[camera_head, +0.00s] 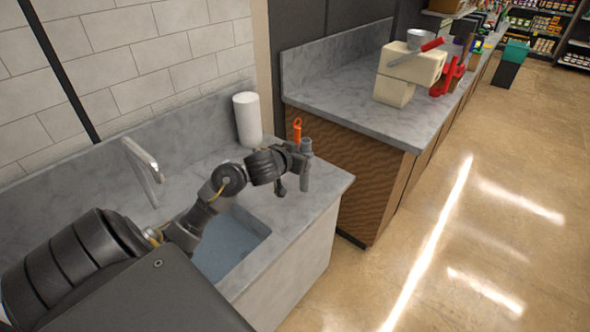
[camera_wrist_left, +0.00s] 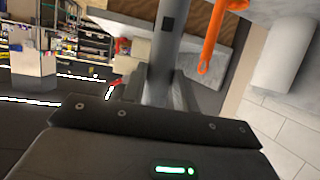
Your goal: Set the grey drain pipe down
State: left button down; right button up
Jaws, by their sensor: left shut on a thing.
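The grey drain pipe (camera_head: 306,172) is a short upright tube near the right end of the sink counter (camera_head: 322,190). My left gripper (camera_head: 298,160) is shut on it. In the left wrist view the pipe (camera_wrist_left: 164,45) stands between the two fingers of my left gripper (camera_wrist_left: 166,95). I cannot tell whether the pipe's lower end touches the counter. My right gripper is in neither view.
An orange tool (camera_head: 297,131) stands just behind the pipe, and a white roll (camera_head: 248,120) stands further left. The water-filled sink (camera_head: 225,248) and tap (camera_head: 145,165) are left of the pipe. A second counter (camera_head: 345,100) holds a cream machine (camera_head: 408,65) and red parts (camera_head: 447,78).

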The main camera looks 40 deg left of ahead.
pick_arm(q)
notch_tip(320, 180, down, 6)
jog(key=a, duration=0.2)
jog(key=shift+a+b, duration=0.3)
jog(key=shift+w+f, duration=0.1)
jog(key=shift+f, duration=0.05)
jog(key=c, duration=1.1)
grip_release()
jog(key=p+v, duration=0.1)
jog(key=v, duration=1.1)
